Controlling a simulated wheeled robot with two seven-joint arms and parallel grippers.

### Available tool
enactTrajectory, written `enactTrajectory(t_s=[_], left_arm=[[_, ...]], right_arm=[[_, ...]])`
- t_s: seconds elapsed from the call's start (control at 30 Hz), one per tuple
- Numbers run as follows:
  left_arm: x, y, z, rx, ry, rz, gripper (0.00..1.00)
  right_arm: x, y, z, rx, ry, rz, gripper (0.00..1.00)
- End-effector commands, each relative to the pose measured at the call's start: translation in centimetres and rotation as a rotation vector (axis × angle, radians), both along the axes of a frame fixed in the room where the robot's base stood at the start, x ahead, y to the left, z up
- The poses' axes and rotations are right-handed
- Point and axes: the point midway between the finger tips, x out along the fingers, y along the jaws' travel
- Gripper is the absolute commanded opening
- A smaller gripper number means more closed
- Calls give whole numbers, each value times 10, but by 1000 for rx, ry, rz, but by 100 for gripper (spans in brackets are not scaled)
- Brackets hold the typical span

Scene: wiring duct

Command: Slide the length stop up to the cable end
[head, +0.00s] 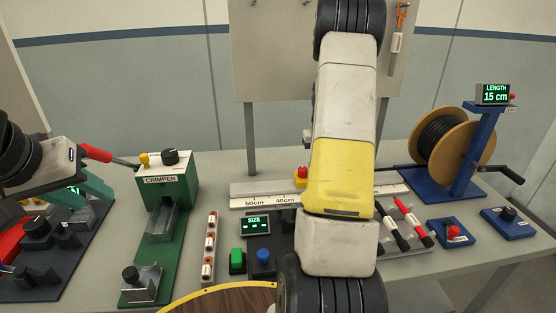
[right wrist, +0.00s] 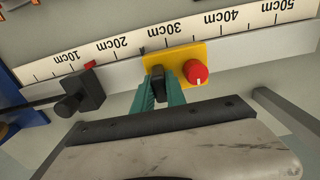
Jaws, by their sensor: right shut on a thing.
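The yellow length stop (right wrist: 186,63) with its red knob (right wrist: 196,72) sits on the pale rail below the ruler (right wrist: 200,32), near the 30 cm mark in the right wrist view. My right gripper (right wrist: 157,88) has its green fingers closed on the black tab of the stop. A black cable (right wrist: 35,104) comes in from the left to a black clamp block (right wrist: 80,95) near the 10 cm mark. I cannot make out the cable end. In the head view the stop (head: 302,172) shows left of my right arm. My left gripper (head: 88,192) is at the far left; its finger gap is unclear.
The cable reel (head: 455,140) stands at right beneath a display (head: 493,95) reading 15 cm. The green crimper (head: 165,185) stands left of the ruler. Red and black pen-like tools (head: 412,222) and blue switch boxes (head: 452,233) lie right of my arm.

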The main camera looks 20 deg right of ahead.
Motion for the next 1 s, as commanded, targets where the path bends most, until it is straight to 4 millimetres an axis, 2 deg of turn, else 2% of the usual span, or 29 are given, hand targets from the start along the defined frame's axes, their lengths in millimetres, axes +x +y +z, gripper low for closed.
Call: enactTrajectory(t_s=[0.03, 0.1, 0.3, 0.77, 0.8, 0.87, 1.0], left_arm=[[0, 0, 0, 0, 0, 0, 36], [0, 0, 0, 0, 0, 0, 36], [0, 0, 0, 0, 0, 0, 36], [0, 0, 0, 0, 0, 0, 36], [0, 0, 0, 0, 0, 0, 36], [0, 0, 0, 0, 0, 0, 36], [0, 0, 0, 0, 0, 0, 36]], right_arm=[[-3, -13, 0, -1, -1, -6, 0], [-6, -26, 0, -1, -2, -5, 0], [-12, -48, 1, -1, -1, -2, 0], [-14, -53, 1, 0, -1, 0, 0], [-13, -53, 1, 0, -1, 0, 24], [-13, -53, 1, 0, -1, 0, 36], [-13, -53, 0, 0, 0, 0, 38]])
